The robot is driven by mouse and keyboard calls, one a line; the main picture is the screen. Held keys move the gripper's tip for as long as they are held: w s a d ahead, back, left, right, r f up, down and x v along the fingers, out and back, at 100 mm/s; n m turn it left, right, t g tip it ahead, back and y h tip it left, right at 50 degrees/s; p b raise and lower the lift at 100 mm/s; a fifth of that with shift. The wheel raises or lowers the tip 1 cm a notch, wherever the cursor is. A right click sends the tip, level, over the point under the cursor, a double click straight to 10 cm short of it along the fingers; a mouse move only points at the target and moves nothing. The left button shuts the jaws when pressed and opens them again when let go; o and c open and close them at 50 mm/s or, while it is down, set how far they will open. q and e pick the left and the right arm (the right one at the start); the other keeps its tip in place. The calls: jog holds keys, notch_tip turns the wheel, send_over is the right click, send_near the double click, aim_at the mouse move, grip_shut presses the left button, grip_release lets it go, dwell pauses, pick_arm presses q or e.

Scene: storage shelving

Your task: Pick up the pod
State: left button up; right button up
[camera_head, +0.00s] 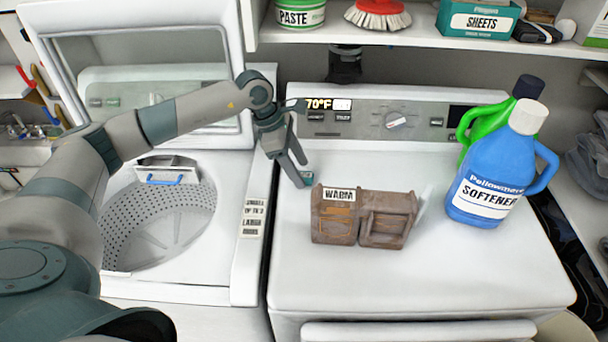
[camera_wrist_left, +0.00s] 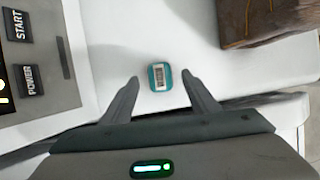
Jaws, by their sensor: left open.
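The pod (camera_wrist_left: 159,77) is a small teal block with a pale label, lying on the white machine top (camera_wrist_left: 130,30). In the left wrist view it sits between the fingertips of my left gripper (camera_wrist_left: 161,78), with a gap on each side. In the head view my left gripper (camera_head: 300,172) reaches down to the dryer top (camera_head: 340,275), and a bit of teal from the pod (camera_head: 308,176) shows beside its fingertips. My left gripper is open and empty. My right gripper is not in view.
A brown wooden box (camera_head: 380,217) with a WARM label stands just right of the gripper. A blue softener bottle (camera_head: 492,180) and a green bottle (camera_head: 484,125) stand farther right. The control panel (camera_head: 365,122) rises behind. An open washer drum (camera_head: 165,225) lies left.

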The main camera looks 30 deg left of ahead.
pick_arm(q)
jog(key=shift+x, duration=0.85)
jog(key=c, duration=1.1)
jog(key=shift+r, duration=0.15)
jog(key=shift+r+b, duration=0.45)
jog(key=shift+r, duration=0.1)
notch_tip(320, 180, up, 2)
jog(key=shift+r+b, duration=0.15)
jog(key=shift+b, duration=0.65)
jog(key=shift+s+d+r+b, duration=0.65)
jog(key=shift+d+r, duration=0.6)
jog(key=shift+d, duration=0.65)
jog(key=shift+s+d+r+b, duration=0.3)
jog(key=shift+d+r+b, duration=0.75)
jog(key=shift+d, duration=0.8)
jog(key=shift+s+d+r+b, duration=0.55)
jog(key=shift+d+r, duration=0.85)
jog(key=shift+d, duration=0.5)
